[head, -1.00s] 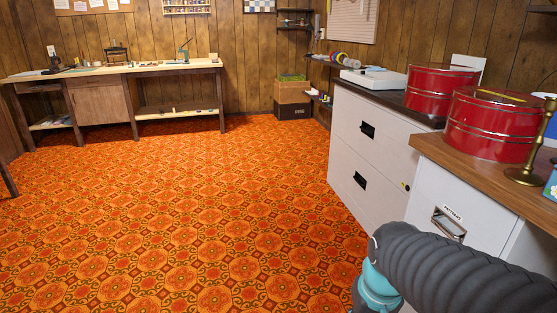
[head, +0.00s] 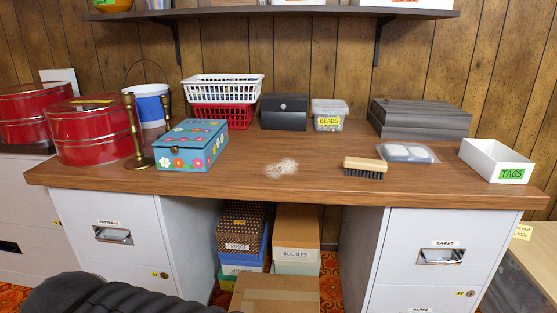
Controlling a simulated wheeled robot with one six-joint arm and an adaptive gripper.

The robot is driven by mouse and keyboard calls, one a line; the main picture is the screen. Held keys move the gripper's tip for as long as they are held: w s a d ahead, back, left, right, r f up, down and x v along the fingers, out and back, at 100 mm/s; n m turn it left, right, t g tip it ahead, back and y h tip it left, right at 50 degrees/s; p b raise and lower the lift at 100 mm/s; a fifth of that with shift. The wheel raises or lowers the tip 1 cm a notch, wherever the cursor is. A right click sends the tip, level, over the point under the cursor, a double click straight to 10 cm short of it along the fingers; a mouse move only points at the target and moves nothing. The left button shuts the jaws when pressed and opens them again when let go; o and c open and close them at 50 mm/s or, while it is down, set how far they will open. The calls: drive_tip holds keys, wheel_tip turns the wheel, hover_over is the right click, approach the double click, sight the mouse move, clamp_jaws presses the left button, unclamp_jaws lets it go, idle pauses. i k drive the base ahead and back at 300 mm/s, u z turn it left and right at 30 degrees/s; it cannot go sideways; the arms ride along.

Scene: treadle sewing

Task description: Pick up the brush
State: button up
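The brush (head: 365,167) lies on the wooden desktop (head: 240,183) near its front edge, right of the middle. It has a pale wooden back on top and dark bristles facing down. A patch of whitish dust or lint (head: 281,167) lies on the desktop to its left. My gripper is not in view. Only a dark ribbed part of my arm shows at the bottom left, below the desktop and well apart from the brush.
A clear packet (head: 408,153) lies just behind and right of the brush. A white TAGS box (head: 496,161) stands at the right. A flowered box (head: 191,145), brass candlesticks (head: 134,130) and red tins stand left. A shelf (head: 270,12) hangs above. The desktop's front middle is mostly clear.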

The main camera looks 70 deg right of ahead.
sight(377, 166)
drive_tip(key=z, duration=1.45)
drive_tip(key=k, duration=0.1)
drive_tip(key=z, duration=1.6)
